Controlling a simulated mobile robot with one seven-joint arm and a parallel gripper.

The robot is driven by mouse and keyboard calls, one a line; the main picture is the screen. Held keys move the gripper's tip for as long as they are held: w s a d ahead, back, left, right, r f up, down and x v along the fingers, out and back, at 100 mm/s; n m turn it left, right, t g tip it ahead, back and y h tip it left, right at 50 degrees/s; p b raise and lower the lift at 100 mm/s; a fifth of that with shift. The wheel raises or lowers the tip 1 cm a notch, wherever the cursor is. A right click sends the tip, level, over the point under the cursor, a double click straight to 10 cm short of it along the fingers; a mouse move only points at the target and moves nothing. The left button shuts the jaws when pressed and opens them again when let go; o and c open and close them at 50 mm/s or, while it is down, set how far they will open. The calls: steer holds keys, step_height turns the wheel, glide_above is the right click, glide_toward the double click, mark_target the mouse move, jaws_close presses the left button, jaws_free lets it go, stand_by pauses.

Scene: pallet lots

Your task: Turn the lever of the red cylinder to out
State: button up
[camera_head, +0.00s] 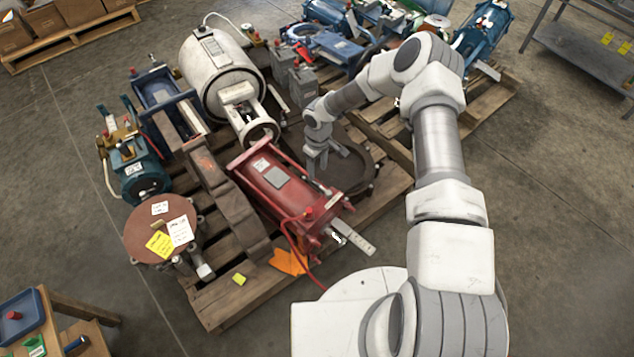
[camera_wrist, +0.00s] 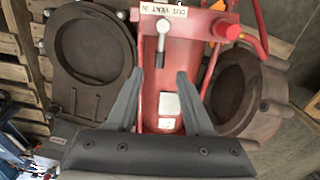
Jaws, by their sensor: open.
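The red cylinder (camera_head: 275,190) lies on a wooden pallet in the head view. It also shows in the wrist view (camera_wrist: 185,35), between and beyond my fingers. Its lever (camera_wrist: 160,48) has a silver pivot and a dark grip. The lever points down the picture, away from a white label (camera_wrist: 163,10) that appears to read OUT, VENT, IN. My gripper (camera_wrist: 154,76) is open and empty, with a finger on either side below the lever and no visible contact with it. In the head view my gripper (camera_head: 316,168) hangs beside the cylinder, close to its lever end.
A rusty round flange (camera_wrist: 90,60) is left of the cylinder in the wrist view, and another round rusty part (camera_wrist: 245,90) is right. In the head view, a white tank (camera_head: 220,75) and blue machines crowd the pallets (camera_head: 390,195).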

mark_target(317, 183)
step_height(317, 183, down, 7)
steer(key=shift+s+r+b, duration=0.1)
steer(key=shift+b, duration=0.65)
jaws_close()
stand_by(0.9)
